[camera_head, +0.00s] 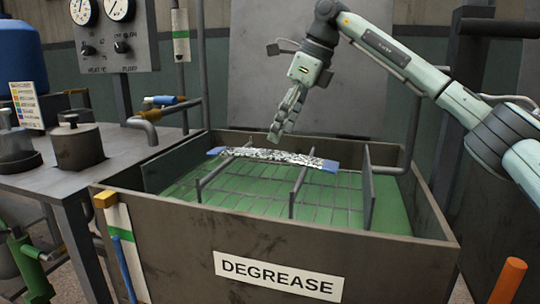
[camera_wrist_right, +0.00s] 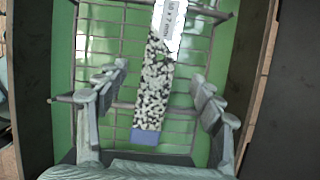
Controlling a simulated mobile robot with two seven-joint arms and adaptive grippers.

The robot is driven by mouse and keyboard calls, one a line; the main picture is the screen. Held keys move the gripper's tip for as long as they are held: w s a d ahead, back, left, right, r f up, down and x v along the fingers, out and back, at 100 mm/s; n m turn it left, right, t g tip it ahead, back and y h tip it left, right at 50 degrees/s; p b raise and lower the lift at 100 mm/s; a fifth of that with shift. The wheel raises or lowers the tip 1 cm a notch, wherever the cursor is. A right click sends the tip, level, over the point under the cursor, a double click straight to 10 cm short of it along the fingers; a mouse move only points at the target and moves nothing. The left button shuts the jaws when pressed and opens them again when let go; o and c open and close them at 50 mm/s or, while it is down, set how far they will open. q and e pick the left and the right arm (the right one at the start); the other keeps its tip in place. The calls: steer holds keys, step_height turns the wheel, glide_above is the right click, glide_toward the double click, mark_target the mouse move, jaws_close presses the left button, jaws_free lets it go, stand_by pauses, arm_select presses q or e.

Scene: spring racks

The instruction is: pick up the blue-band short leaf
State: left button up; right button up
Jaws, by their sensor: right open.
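The blue-band short leaf (camera_head: 275,156) is a flat strip with black-and-white speckles and blue ends. It lies across the rack (camera_head: 295,192) inside the tank marked DEGREASE. In the right wrist view the leaf (camera_wrist_right: 155,85) runs up the picture between the fingers, with a blue end at the bottom and a white label near the top. My right gripper (camera_head: 275,138) is open and points down, just above the leaf's middle in the head view. Its fingers (camera_wrist_right: 160,100) stand apart on both sides of the leaf, with nothing held. My left gripper is not in view.
The tank (camera_head: 150,215) has raised walls around the green bottom, and an upright plate (camera_head: 367,187) stands at the rack's right. A bench (camera_head: 120,160) with a metal pot (camera_head: 75,148) is at the left. An orange post (camera_head: 507,280) stands at front right.

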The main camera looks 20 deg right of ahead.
mark_target(270, 153)
steer(key=x, duration=0.5)
steer(key=shift+w+a+f, duration=0.1)
steer(key=shift+a+f, duration=0.1)
steer(key=c, duration=1.5)
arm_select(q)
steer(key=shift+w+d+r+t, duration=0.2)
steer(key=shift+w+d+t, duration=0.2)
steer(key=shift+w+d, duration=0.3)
arm_select(e)
steer(key=shift+r, duration=0.15)
jaws_close()
